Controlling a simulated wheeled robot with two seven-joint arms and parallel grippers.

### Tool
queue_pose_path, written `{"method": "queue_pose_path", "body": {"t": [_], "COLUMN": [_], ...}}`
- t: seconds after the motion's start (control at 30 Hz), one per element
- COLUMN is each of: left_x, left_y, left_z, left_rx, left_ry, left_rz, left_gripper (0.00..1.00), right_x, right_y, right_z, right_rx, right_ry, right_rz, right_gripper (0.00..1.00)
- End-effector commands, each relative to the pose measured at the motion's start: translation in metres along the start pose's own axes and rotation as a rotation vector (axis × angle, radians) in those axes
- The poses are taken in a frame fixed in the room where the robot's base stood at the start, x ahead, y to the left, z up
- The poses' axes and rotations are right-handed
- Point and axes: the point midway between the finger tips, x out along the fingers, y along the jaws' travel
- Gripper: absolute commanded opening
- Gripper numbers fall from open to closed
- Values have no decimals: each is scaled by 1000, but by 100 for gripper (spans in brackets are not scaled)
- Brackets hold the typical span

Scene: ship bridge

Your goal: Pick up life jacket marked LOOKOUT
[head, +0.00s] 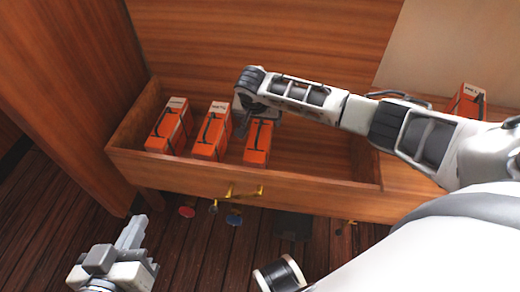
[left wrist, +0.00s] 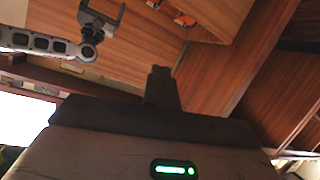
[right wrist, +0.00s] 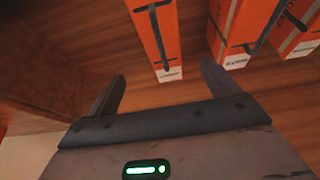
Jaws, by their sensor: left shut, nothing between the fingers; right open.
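Three orange life jackets with dark straps and white label ends stand in an open wooden bin: a left one (head: 168,128), a middle one (head: 212,133) and a right one (head: 257,145). Their labels are too small or blurred to read, so I cannot tell which says LOOKOUT. My right gripper (head: 243,118) is open above the right jacket, partly covering its far end. In the right wrist view, one jacket (right wrist: 155,38) lies ahead between the open fingers (right wrist: 162,78), apart from them. My left gripper (head: 135,232) is shut and empty, outside the bin at lower left.
The bin's front wall (head: 290,192) and side walls surround the jackets. Bare bin floor (head: 320,158) lies right of them. Another orange jacket (head: 466,101) stands at far right, behind my right arm.

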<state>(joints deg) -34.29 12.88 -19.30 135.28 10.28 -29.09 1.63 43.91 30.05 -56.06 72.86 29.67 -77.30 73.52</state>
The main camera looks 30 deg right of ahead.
Motion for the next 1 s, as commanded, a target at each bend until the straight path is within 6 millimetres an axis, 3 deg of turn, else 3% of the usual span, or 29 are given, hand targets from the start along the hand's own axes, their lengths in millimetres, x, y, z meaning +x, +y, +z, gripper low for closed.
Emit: {"method": "queue_pose_path", "body": {"t": [0.03,0.2,0.47,0.7,1.0], "left_x": [2,3,4,6,4], "left_y": [1,6,10,17,20], "left_z": [3,-4,-8,-15,-22], "left_rx": [-8,-61,-111,-218,-252], "left_ry": [23,80,112,191,212], "left_rz": [10,43,71,141,165], "left_gripper": [0,0,0,0,0], "right_x": [18,46,64,102,108], "right_y": [0,-1,-2,-4,-5], "right_z": [2,2,2,4,2], "right_rx": [0,-1,-3,-2,-3], "right_ry": [0,0,2,2,1], "right_rz": [1,-1,-4,-2,-4], "right_gripper": [87,87,87,87,87]}}
